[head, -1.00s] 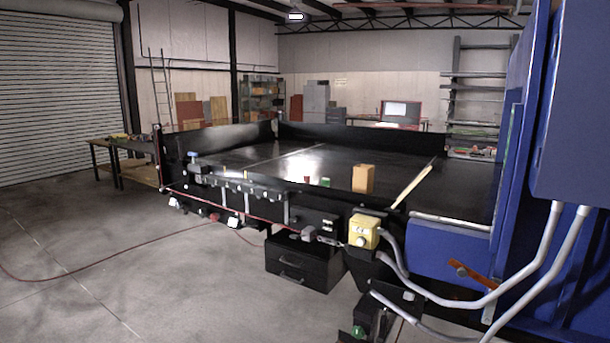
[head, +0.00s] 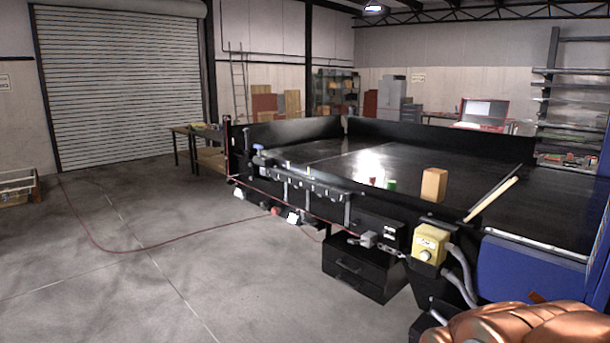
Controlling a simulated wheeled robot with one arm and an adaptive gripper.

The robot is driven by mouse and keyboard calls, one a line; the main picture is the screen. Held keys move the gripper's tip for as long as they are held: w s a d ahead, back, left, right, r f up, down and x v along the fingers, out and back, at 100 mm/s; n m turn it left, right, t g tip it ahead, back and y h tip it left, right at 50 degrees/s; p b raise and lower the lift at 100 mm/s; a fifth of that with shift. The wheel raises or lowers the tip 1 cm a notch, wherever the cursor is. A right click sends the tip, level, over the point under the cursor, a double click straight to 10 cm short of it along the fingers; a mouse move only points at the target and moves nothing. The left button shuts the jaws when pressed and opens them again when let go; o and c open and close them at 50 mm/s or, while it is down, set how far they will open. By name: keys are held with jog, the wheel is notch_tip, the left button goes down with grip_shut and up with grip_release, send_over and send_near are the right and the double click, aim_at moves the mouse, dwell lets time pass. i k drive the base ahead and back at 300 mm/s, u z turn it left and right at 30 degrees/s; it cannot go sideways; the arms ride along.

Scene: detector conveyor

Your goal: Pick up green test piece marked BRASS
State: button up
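A small green piece (head: 391,185) stands on the black conveyor bed (head: 485,165), left of a taller tan block (head: 433,184). It is too small to read any marking. A tiny red piece (head: 372,181) is just left of the green one. My gripper is not in view, so its state and its distance from the green piece do not show.
Blue machinery (head: 532,270) stands at right. A copper-coloured shape (head: 530,325) fills the lower right corner. Open concrete floor (head: 200,250) lies at left.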

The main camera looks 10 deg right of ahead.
aim_at(391, 185)
jog(key=u, duration=0.45)
jog(key=i, duration=1.4)
jog(key=z, duration=0.5)
jog(key=i, duration=1.2)
jog(key=z, duration=1.15)
jog(key=i, duration=0.7)
jog(key=z, duration=0.05)
